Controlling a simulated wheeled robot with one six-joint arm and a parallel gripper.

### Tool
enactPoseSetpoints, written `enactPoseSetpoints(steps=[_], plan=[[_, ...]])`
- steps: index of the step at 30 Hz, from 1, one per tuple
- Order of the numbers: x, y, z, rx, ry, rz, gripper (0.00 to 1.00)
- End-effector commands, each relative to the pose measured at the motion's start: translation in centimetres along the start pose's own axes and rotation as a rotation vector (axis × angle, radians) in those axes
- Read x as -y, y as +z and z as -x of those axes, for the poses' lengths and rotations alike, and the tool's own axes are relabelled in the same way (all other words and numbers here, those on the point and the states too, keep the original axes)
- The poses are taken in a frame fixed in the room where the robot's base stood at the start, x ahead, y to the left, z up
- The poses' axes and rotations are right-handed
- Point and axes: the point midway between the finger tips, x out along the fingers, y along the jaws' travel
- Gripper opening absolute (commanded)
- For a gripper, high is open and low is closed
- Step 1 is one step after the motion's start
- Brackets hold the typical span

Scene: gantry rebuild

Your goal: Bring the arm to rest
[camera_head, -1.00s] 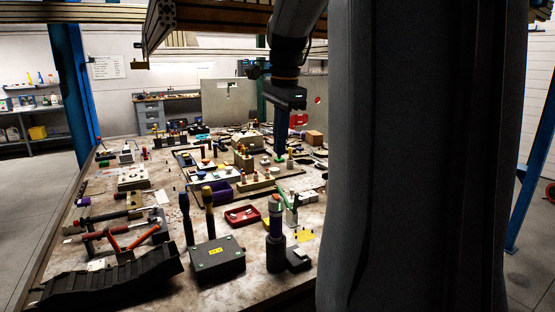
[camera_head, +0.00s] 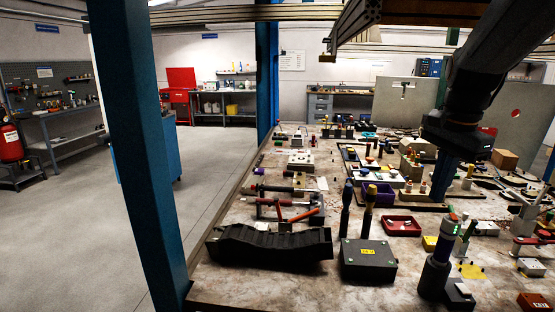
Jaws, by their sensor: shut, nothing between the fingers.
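My gripper (camera_head: 441,182) hangs at the right over the crowded worktable (camera_head: 225,288), with my dark arm reaching down to it from the upper right. Its blue fingers point straight down and are shut with nothing between them. The fingertips are close to the board with the small parts; I cannot tell whether they touch anything. A purple bin (camera_head: 378,193) is to the left of the fingers. A red tray (camera_head: 401,226) is nearer to me, below and left of them.
A black case (camera_head: 368,262) with two upright tools, a black ribbed part (camera_head: 270,246) and a dark cylinder (camera_head: 436,270) stand at the front. A blue post (camera_head: 150,150) rises at the table's left. Open floor (camera_head: 70,240) lies left. A beam (camera_head: 362,20) is overhead.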

Motion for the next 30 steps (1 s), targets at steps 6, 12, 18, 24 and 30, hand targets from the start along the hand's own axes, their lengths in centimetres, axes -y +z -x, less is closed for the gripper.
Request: enactPoseSetpoints(steps=[6,12,18,24,30], plan=[[-1.4,11.1,-10.8,0.013,0.002,0.626,0.00],[-5.3,18.4,-16.9,0.015,-0.009,1.094,0.00],[-7.4,21.1,-18.9,0.011,-0.018,1.294,0.17],[-7.5,21.2,-19.0,0.011,-0.018,1.306,0.30],[-7.5,21.1,-19.0,0.011,-0.018,1.304,0.30]])
